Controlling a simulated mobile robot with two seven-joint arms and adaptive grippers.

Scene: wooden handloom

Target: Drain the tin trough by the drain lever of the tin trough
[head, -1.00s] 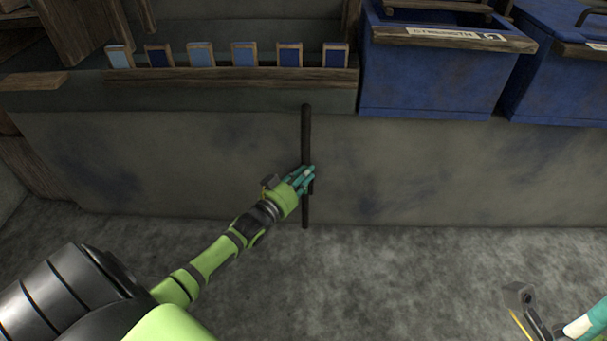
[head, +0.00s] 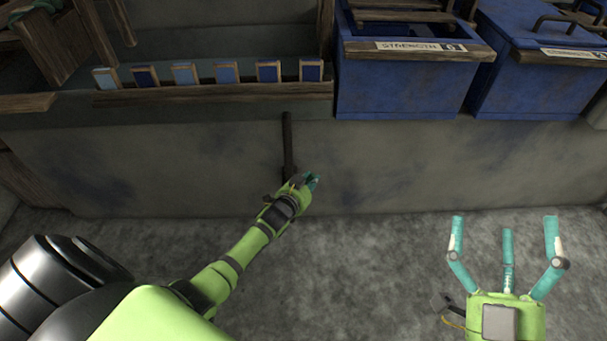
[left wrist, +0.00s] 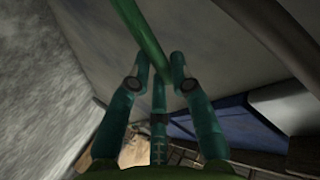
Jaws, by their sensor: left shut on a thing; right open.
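A dark upright bar (head: 288,140), which looks like the drain lever, stands against a long grey front panel (head: 410,165). My left gripper (head: 310,182) is shut on the bar's lower part and hides its lower end. In the left wrist view the bar, greenish there (left wrist: 143,35), runs between the left fingers (left wrist: 160,85). I cannot tell for sure which part is the tin trough; the grey panel may be its front. My right gripper (head: 505,225) is open and empty at the lower right, away from the bar.
Blue bins, one labelled STRENGTH (head: 400,85) and one with a lidded top (head: 535,85), stand above the panel on the right. A wooden rail (head: 215,92) with several blue cards lies above on the left. The grey floor in front is clear.

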